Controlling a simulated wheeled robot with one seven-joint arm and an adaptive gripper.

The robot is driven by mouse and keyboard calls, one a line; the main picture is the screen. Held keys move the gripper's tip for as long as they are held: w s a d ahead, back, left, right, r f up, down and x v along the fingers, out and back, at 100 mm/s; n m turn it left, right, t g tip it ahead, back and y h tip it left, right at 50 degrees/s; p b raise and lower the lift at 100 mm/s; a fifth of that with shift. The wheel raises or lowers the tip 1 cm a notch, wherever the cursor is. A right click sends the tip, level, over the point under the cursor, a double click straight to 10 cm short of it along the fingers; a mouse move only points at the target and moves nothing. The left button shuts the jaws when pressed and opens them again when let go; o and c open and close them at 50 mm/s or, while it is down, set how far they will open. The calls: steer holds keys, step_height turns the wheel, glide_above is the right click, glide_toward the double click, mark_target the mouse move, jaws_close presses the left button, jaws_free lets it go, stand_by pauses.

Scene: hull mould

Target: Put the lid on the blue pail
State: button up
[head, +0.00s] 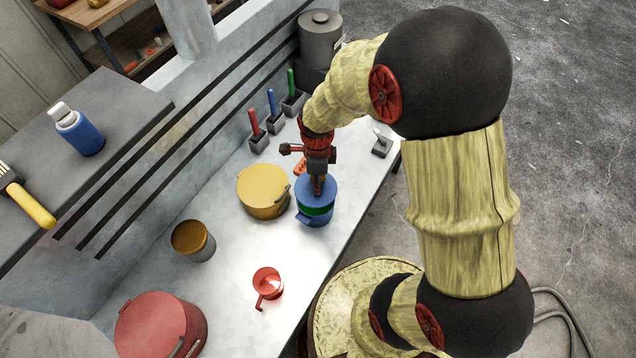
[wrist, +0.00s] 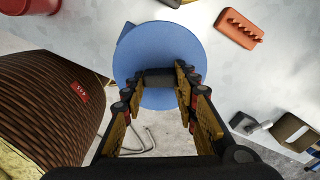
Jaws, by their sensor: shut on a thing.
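The blue pail (head: 318,218) stands on the pale bench and has a green band around it. A flat round blue lid (head: 327,188) covers its top; I cannot tell whether it rests on the rim or sits slightly above it. My gripper (head: 318,190) points down over the lid's middle. In the wrist view the lid (wrist: 150,50) fills the space beyond my gripper (wrist: 160,80), whose fingers are shut on the lid's dark knob (wrist: 158,76). The lid hides the pail's opening, and only a blue bit of the pail (wrist: 124,33) shows beside it.
A yellow pot (head: 262,190) stands close left of the pail. A red mug (head: 267,283), a brown-topped tin (head: 192,238) and a red pot (head: 155,325) stand nearer. An orange toothed block (wrist: 239,27) lies near the lid. Coloured-handled tools (head: 272,104) stand behind.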

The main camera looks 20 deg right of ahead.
steer(key=shift+s+a+f+b, duration=0.15)
steer(key=shift+f+b, duration=0.25)
steer(key=shift+f, duration=0.2)
steer(key=shift+f+b, duration=1.7)
steer(key=shift+f, duration=0.85)
steer(key=o, duration=1.2)
step_height(320, 180, up, 12)
